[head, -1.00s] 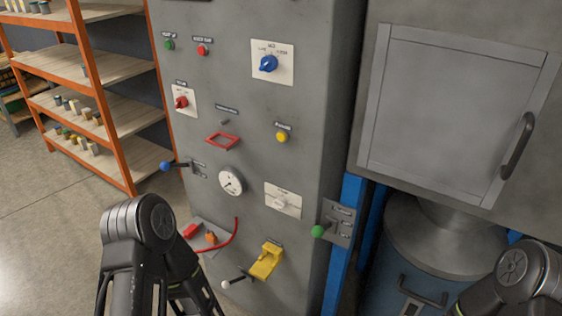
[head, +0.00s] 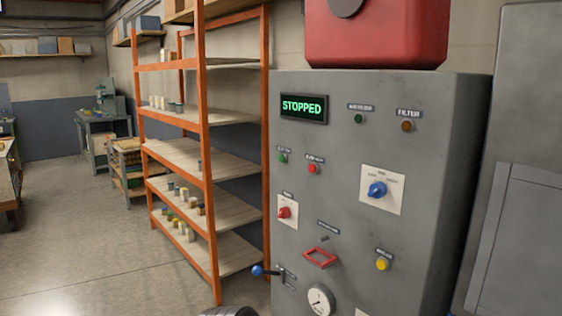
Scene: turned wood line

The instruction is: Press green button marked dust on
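A grey control cabinet (head: 340,190) fills the right-centre of the head view. A small green round control (head: 282,157) sits on the left of its front, just left of a red one (head: 313,168). A darker green round control (head: 358,118) sits higher, left of an amber one (head: 407,126) labelled FILTER. The labels over both green controls are too small to read surely, so I cannot tell which is marked dust on. Neither of my grippers is in view; only a dark piece of my arm shows at the bottom edge.
The cabinet's display (head: 303,107) reads STOPPED. A blue selector (head: 377,190), red knob (head: 284,212), red frame (head: 319,257), yellow button (head: 382,264), gauge (head: 319,299) and blue-tipped lever (head: 257,270) also protrude. An orange shelf rack (head: 205,170) stands left. Floor at far left is clear.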

